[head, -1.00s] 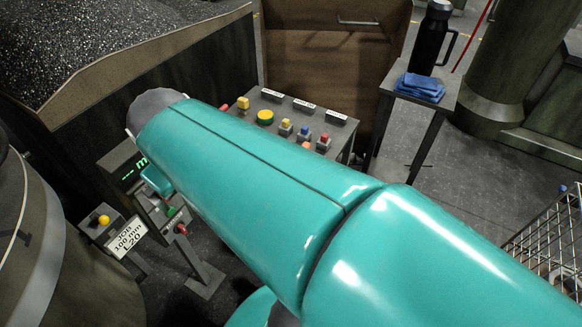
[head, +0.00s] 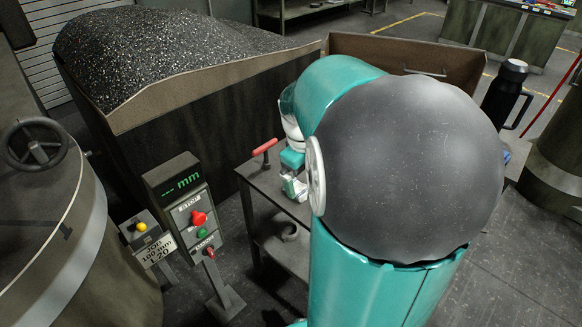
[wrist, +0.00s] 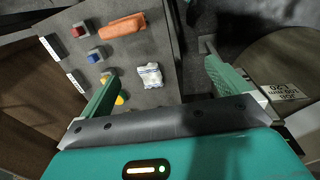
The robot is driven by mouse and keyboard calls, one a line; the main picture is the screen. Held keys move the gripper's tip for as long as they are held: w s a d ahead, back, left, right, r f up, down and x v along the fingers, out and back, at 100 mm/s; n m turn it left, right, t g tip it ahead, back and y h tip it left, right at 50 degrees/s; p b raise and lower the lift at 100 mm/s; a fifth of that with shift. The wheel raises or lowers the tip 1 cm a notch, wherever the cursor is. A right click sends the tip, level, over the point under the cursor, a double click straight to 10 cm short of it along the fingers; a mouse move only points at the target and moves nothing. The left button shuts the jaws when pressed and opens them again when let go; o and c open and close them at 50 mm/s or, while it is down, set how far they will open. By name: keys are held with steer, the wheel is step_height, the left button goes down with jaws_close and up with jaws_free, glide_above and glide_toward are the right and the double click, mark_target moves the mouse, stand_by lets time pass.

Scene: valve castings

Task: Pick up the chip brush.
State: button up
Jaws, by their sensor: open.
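In the wrist view, my gripper (wrist: 158,72) is open, with its two green fingers spread wide and nothing between them. It hangs over a grey bench top (wrist: 170,50). A small white piece with bluish marks (wrist: 149,75) lies on the bench, in line with the gap between the fingers. An orange block-like piece (wrist: 122,25) lies farther up the picture. I cannot tell for sure whether either is the chip brush. In the head view, my arm hides most of the bench, and only part of my gripper (head: 293,186) shows.
Red (wrist: 79,31) and blue (wrist: 95,56) blocks line the bench's left side. A red-handled fixture (head: 264,148) stands at the bench edge. A control post (head: 190,215), a large bin of dark granules (head: 175,50) and a black flask (head: 503,90) stand around it.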

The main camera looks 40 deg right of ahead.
steer(key=shift+y, duration=0.8)
steer(key=s+d+f, duration=0.1)
steer(key=d, duration=0.2)
steer(key=s+d+f, duration=0.1)
steer(key=d, duration=0.2)
steer(key=s+d+f, duration=0.1)
steer(key=d+f, duration=0.1)
steer(key=d, duration=0.2)
steer(key=shift+s, duration=0.25)
step_height(320, 180, down, 14)
steer(key=shift+s+d+r, duration=0.15)
steer(key=shift+r, duration=0.05)
steer(key=c, duration=0.9)
